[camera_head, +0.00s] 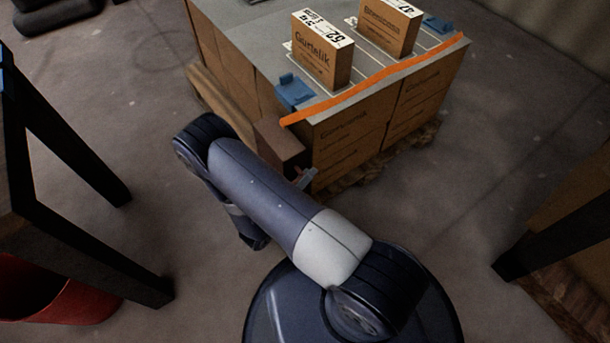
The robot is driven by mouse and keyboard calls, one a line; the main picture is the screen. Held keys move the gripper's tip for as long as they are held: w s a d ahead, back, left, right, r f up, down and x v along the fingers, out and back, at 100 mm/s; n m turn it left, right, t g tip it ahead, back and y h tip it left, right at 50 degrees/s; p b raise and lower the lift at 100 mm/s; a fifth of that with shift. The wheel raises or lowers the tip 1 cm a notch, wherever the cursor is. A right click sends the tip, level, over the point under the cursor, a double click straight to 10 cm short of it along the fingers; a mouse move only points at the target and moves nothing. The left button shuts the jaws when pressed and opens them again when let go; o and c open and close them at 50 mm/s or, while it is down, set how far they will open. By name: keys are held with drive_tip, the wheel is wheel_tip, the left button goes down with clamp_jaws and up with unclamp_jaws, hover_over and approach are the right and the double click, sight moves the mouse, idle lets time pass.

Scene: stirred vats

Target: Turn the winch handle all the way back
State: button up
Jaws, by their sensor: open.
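I cannot make out a winch or its handle for certain. A small grey-blue piece (305,180) shows past the right edge of my arm, beside the front corner of the carton stack; I cannot tell what it is. An orange strap (375,78) runs along the stack's top front edge. My arm reaches up and left from my base, bends at its elbow and folds back down behind its upper link. My gripper is not clearly seen; the arm hides the area around its end.
The carton stack (345,145) stands on a wooden pallet (385,160). Two labelled boxes (322,55) (388,28) and a blue bracket (293,92) are on top. A brown block (281,145) juts beside my arm. Dark frame legs (85,255) (555,225) flank me; a red container (60,300) is lower left.

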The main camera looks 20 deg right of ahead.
drive_tip(key=p+v, duration=0.1)
drive_tip(key=v, duration=0.9)
drive_tip(key=shift+s+a+p, duration=0.2)
drive_tip(key=shift+a+p, duration=0.15)
drive_tip(key=shift+f, duration=0.15)
drive_tip(key=b+x, duration=0.1)
drive_tip(key=x, duration=1)
drive_tip(key=shift+s+b, duration=0.1)
drive_tip(key=shift+b, duration=0.25)
